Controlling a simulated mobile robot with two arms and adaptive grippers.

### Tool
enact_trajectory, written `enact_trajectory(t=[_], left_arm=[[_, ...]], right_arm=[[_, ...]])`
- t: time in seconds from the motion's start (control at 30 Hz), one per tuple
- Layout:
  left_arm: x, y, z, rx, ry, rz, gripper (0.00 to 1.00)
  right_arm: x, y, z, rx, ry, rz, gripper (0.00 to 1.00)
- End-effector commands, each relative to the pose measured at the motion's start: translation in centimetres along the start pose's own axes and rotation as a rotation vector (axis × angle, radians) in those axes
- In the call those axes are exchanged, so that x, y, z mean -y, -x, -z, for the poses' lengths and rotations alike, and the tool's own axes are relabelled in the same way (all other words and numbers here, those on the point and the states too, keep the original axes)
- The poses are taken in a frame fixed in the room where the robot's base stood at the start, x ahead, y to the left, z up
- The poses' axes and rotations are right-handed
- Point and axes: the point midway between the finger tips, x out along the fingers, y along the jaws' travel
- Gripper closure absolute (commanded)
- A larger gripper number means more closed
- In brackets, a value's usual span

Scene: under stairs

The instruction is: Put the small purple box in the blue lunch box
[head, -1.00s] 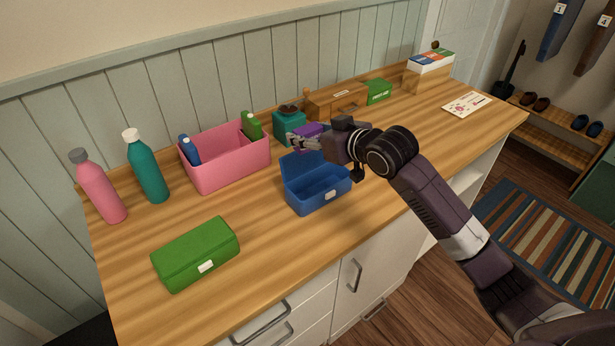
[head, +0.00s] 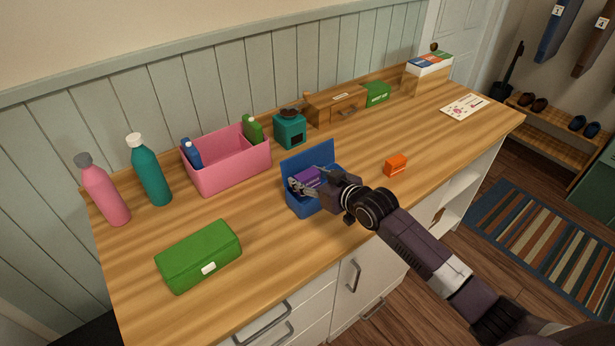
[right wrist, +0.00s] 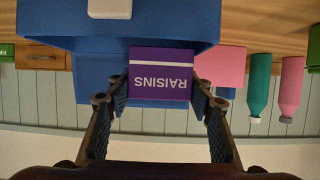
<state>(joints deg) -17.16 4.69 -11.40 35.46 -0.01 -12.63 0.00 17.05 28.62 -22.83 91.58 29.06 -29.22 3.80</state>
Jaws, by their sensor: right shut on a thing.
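The small purple box (head: 307,178), labelled RAISINS, is between the fingers of my right gripper (head: 310,182). The right wrist view shows the purple box (right wrist: 161,75) with a finger pressed on each side. The blue lunch box (head: 303,206) stands open on the counter with its lid raised at the back. The purple box is at the lunch box's opening; I cannot tell whether it touches the bottom. The blue lunch box (right wrist: 190,22) also fills the upper part of the right wrist view. My left gripper is not in view.
A shut green case (head: 199,256) lies front left. A pink bin (head: 233,174) holding cartons, a teal bottle (head: 149,172) and a pink bottle (head: 105,190) stand behind. A teal container (head: 290,130) stands behind the lunch box. An orange box (head: 395,165) lies on the right, with clear counter around it.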

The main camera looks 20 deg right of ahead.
Motion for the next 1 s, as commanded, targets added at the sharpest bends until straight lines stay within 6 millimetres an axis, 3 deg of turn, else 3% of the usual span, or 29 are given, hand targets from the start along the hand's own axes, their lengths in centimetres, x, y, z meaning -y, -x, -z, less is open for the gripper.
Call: enact_trajectory(t=[0.57, 0.6, 0.73, 1.0], left_arm=[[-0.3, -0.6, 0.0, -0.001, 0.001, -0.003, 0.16], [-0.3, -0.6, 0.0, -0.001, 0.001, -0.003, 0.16], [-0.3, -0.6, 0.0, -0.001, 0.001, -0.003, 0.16], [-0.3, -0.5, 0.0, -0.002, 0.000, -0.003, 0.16]], right_arm=[[0.0, -0.5, -1.0, -0.002, 0.000, 0.000, 0.96], [0.0, -0.5, -1.0, -0.001, 0.000, 0.000, 0.50], [0.0, -0.5, -1.0, -0.001, 0.000, 0.000, 0.36], [0.0, -0.4, -1.0, -0.001, 0.000, 0.000, 0.35]])
